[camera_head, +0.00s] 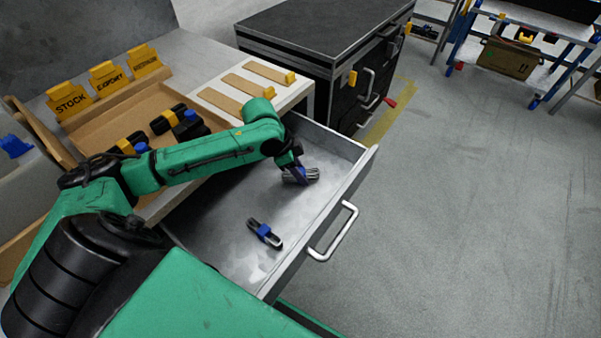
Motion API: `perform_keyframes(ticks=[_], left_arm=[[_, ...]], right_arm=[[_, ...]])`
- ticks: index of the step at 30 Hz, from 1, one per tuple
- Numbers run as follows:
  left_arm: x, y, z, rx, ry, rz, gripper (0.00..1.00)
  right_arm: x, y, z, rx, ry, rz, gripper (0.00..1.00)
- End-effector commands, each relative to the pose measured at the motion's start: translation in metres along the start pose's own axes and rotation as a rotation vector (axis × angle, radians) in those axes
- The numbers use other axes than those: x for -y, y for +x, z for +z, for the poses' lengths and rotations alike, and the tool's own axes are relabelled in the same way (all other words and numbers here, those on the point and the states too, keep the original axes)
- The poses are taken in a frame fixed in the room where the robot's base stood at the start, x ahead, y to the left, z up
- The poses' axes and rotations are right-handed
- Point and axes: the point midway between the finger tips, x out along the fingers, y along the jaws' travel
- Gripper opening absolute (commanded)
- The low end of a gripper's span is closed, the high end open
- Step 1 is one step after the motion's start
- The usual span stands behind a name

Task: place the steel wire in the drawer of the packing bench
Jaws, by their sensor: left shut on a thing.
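The packing bench drawer (215,222) is pulled open, with a bare metal floor and a bar handle (334,232) on its front. My left gripper (300,178) reaches into the drawer near its far right corner. It is shut on a small bundle of steel wire (313,174) with a blue band. The bundle is at or just above the drawer floor; I cannot tell if it touches. A second piece with a blue band (265,234) lies on the drawer floor nearer the front. My right gripper is not in view.
A black tool cabinet (330,50) stands beyond the drawer. Open grey floor (460,210) lies to the right.

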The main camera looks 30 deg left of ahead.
Motion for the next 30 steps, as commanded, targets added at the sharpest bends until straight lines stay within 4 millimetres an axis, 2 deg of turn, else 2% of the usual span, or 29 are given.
perform_keyframes(ticks=[9, 10, 12, 22, 26, 30], left_arm=[[0.001, 0.002, 0.0, -0.002, 0.001, -0.002, 0.0], [0.001, 0.003, 0.001, -0.002, 0.001, -0.003, 0.41], [0.001, 0.003, 0.001, -0.001, 0.002, -0.002, 0.67], [0.0, 0.0, 0.0, 0.0, 0.001, -0.001, 0.67], [0.001, -0.018, 0.0, 0.0, 0.0, -0.003, 0.67], [0.002, -0.051, 0.0, 0.002, 0.001, -0.006, 0.67]], right_arm=[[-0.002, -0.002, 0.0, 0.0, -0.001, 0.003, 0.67], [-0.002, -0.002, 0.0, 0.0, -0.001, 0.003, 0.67], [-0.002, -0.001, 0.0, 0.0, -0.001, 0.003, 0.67], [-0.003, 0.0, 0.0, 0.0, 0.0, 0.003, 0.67], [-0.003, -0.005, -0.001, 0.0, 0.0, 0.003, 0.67], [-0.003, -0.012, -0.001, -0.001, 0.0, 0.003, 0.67]])
